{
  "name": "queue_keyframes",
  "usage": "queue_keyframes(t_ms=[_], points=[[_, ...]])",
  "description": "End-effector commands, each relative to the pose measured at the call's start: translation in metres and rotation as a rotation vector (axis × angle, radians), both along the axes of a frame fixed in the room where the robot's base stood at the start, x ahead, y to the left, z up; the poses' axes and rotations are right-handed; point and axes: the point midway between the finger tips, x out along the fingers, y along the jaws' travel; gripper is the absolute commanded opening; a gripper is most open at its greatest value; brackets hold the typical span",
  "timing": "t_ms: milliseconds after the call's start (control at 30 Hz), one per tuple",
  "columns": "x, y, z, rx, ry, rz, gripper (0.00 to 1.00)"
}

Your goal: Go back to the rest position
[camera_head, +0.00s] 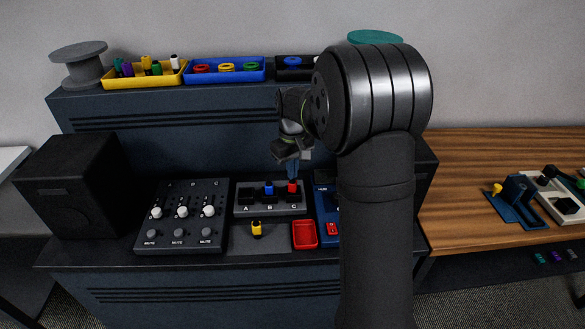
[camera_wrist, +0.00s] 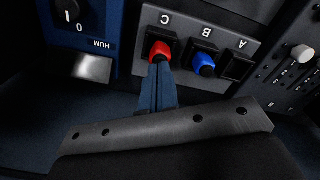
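My gripper (camera_head: 293,175) is above the right end of the grey socket block (camera_head: 242,211) in the head view. In the wrist view its blue fingers (camera_wrist: 158,66) lie together, with no gap to be seen between them. Their tips are right at the red plug (camera_wrist: 164,42), which stands in slot C; the head view also shows the red plug (camera_head: 292,187) just below the fingers. Whether the tips touch it I cannot tell. The blue plug (camera_wrist: 204,60) stands in slot B, and slot A (camera_wrist: 237,66) looks empty.
A yellow plug (camera_head: 256,228) and a red tray (camera_head: 304,235) lie in front of the block. A slider panel (camera_head: 183,238) is at left, a blue HUM switch box (camera_head: 326,205) at right. Yellow (camera_head: 143,80) and blue (camera_head: 225,75) trays stand on the shelf behind.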

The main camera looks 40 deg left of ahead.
Motion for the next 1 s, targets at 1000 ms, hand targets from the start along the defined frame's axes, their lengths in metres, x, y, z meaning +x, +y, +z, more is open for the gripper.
queue_keyframes(t_ms=[1000], points=[[0.0, 0.0, -0.018, 0.0, 0.0, 0.0, 0.0]])
